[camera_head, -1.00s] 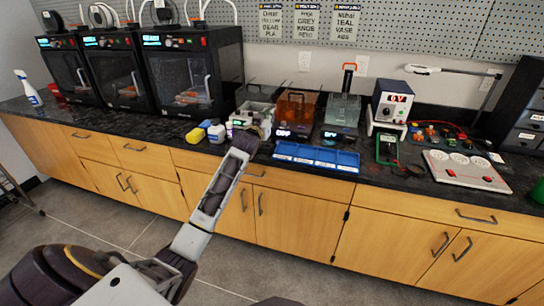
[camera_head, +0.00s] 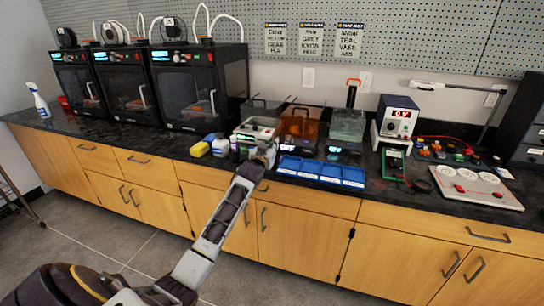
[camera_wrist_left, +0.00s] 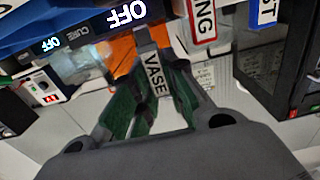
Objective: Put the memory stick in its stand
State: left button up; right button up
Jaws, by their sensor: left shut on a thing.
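My left gripper (camera_head: 264,157) is over the front edge of the counter, in front of the wash and cure stations. In the left wrist view the gripper (camera_wrist_left: 155,75) has its green-padded fingers closed on a slim grey memory stick (camera_wrist_left: 156,74) with a pale label reading "VASE". The stick is too small to make out in the head view. I cannot clearly pick out its stand in either view. My right gripper is not in view.
A blue compartment tray (camera_head: 321,172) lies right of the gripper. Yellow (camera_head: 200,149) and white (camera_head: 220,146) items stand left of it. Three black printers (camera_head: 197,88) stand at the back left. A power supply (camera_head: 396,117) and a meter (camera_head: 394,164) are at right.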

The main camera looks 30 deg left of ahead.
pick_arm(q)
jog(key=shift+f, duration=0.1)
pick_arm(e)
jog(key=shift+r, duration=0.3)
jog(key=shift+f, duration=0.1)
pick_arm(q)
jog(key=shift+f, duration=0.5)
jog(key=shift+f+b, duration=0.45)
jog(key=shift+f, duration=0.9)
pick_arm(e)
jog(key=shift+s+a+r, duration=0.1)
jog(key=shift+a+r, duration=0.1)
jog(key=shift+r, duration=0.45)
pick_arm(q)
jog(key=shift+f, duration=0.15)
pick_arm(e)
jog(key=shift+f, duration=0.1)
